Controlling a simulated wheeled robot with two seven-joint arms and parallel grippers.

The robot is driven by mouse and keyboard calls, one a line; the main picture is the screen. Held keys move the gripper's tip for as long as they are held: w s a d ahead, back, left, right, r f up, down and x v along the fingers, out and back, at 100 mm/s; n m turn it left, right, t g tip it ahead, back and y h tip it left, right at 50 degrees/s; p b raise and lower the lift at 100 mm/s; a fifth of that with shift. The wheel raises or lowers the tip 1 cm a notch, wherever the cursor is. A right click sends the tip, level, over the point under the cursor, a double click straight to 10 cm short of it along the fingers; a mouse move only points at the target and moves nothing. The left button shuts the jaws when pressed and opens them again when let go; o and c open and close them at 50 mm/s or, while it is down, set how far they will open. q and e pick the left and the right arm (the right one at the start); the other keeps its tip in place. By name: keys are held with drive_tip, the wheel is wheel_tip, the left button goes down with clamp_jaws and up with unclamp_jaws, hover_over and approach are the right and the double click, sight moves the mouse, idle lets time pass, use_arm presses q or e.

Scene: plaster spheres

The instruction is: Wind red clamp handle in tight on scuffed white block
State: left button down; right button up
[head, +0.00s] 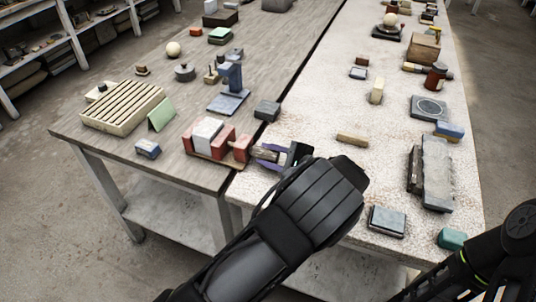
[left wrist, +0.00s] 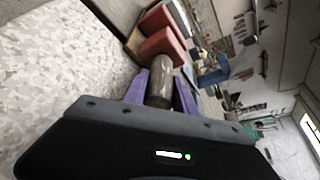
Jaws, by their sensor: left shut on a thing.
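The red clamp (head: 222,138) stands near the front of the wooden table. The white block (head: 208,130) sits between its red jaws; I cannot tell if both touch it, and scuffs are too small to see. The clamp's red part (left wrist: 162,46) also shows in the left wrist view. Its handle, a brownish-grey cylinder (left wrist: 159,88), points out towards my gripper. My left gripper (head: 267,153) is shut on this handle, with one purple finger on each side in the left wrist view (left wrist: 160,91). My right gripper is out of view.
A dark grey block (head: 267,110) is behind the handle. A wooden bar (head: 352,140) lies on the speckled table to the right.

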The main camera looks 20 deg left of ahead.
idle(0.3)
use_arm(q)
drive_tip(key=m+g+p, duration=0.1)
drive_tip(key=m+p, duration=0.1)
drive_tip(key=shift+m+g, duration=0.3)
drive_tip(key=shift+g, duration=0.1)
drive_tip(key=shift+f+m+g+h+p, duration=0.1)
drive_tip(key=shift+m+g+h+p, duration=0.2)
drive_tip(key=shift+m+g+p, duration=0.55)
drive_tip(key=shift+s+m, duration=0.1)
drive_tip(key=shift+m, duration=0.25)
drive_tip(key=c, duration=1.3)
unclamp_jaws()
drive_tip(key=shift+v, duration=3.95)
